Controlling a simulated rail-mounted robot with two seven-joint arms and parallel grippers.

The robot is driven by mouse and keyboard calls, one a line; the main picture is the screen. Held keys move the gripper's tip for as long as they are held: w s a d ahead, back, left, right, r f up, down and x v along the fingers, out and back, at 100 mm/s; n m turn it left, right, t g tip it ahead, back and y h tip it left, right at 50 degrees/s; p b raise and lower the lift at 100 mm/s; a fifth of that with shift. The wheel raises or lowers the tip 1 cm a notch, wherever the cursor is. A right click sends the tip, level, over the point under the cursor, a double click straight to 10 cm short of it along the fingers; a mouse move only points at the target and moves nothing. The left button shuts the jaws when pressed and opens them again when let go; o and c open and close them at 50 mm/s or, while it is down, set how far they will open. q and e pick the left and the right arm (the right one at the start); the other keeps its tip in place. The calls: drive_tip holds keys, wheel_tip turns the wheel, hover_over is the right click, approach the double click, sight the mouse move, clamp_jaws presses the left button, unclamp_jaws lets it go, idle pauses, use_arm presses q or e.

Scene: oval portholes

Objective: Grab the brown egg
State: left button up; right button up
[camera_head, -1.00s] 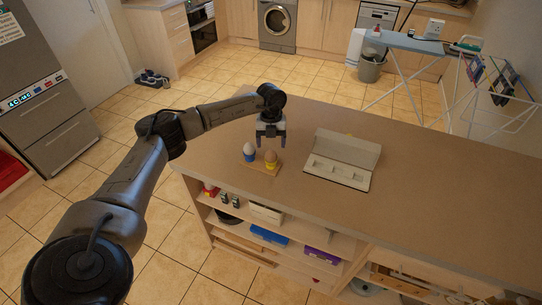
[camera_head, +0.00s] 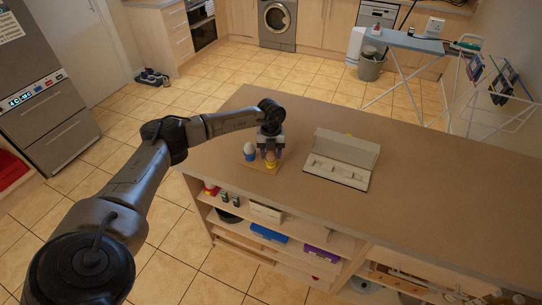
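The brown egg (camera_head: 270,155) sits in a yellow egg cup (camera_head: 270,163) on a small wooden board (camera_head: 258,167) on the counter. A white egg (camera_head: 249,148) stands to its left in a blue cup (camera_head: 250,156). My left gripper (camera_head: 270,152) points down right over the brown egg, with one finger on each side of it. The fingers look apart; I cannot tell if they touch the egg. The gripper hides the egg's upper part. My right gripper is not in view.
An open pale box (camera_head: 341,158) with a row of recesses lies on the counter (camera_head: 430,190) to the right of the board. The counter beyond it is clear. Shelves below the front edge hold a blue box (camera_head: 269,234) and other items.

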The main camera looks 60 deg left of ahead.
use_arm(q)
drive_tip(key=shift+c, duration=0.9)
